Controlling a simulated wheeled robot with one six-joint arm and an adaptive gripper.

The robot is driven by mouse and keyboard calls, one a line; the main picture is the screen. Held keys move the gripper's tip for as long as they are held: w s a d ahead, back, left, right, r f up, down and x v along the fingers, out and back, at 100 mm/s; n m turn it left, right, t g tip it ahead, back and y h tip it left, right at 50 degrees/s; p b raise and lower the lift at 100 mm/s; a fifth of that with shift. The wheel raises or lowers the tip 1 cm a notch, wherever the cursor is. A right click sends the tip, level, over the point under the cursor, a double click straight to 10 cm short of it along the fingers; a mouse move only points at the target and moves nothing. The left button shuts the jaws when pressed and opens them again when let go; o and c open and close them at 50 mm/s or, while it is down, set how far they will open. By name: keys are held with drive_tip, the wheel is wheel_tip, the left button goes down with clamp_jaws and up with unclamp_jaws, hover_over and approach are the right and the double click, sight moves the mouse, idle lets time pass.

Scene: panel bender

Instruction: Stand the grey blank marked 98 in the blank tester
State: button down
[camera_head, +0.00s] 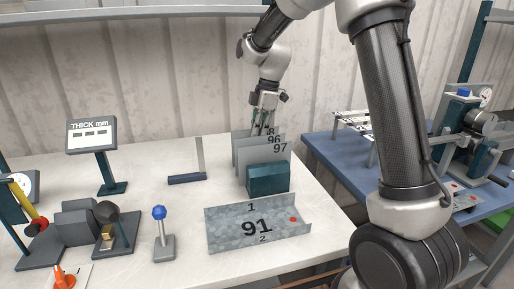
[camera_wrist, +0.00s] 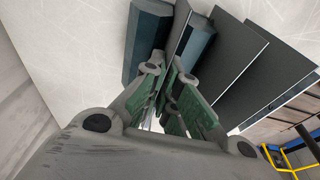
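The grey blanks stand upright in a row in a dark teal rack (camera_head: 268,179). The front one is marked 97 (camera_head: 280,160), and one marked 96 (camera_head: 273,150) stands behind it. Behind that, a grey blank (camera_head: 270,132) shows only an 8, its other digit hidden. My gripper (camera_head: 263,128) points down at the top of this rear blank. In the wrist view its green-padded fingers (camera_wrist: 168,74) are apart, with a blank's edge (camera_wrist: 178,32) near the tips; I cannot tell whether they touch. A stand with grey blocks (camera_head: 77,220), possibly the blank tester, is at left.
A "THICK mm" display (camera_head: 92,135) shows dashes. A blue-knobbed lever (camera_head: 160,228) and a bent sheet marked 91 (camera_head: 228,236) are at the front. A blue table (camera_head: 325,154) with a machine is at right.

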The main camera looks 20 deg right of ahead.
wheel_tip(320, 180, up, 11)
idle(1.4)
drive_tip(key=shift+a+r, duration=0.1)
idle(1.5)
